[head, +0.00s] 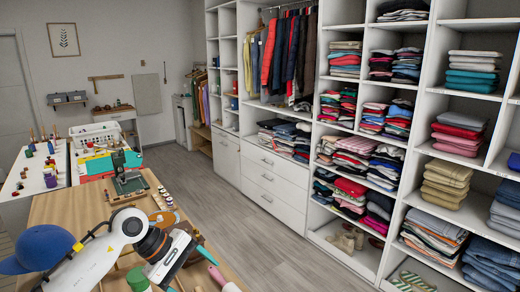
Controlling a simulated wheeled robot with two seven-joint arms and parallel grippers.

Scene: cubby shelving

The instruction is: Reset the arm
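My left arm (106,252), white with dark joint rings, comes in at the bottom left of the head view and reaches over the wooden table. Its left gripper (172,262) is at the arm's right end, low over the near part of the table. The fingertips are not clear among the items there, so I cannot tell whether it is open or shut. I see nothing clearly held in it. My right arm and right gripper are not in view.
A blue cap (42,250) is beside my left arm. The wooden table (70,205) carries a sewing machine (128,178) and small tools. White cubby shelving (412,172) with folded clothes stands along the right. The grey floor (215,195) between is clear.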

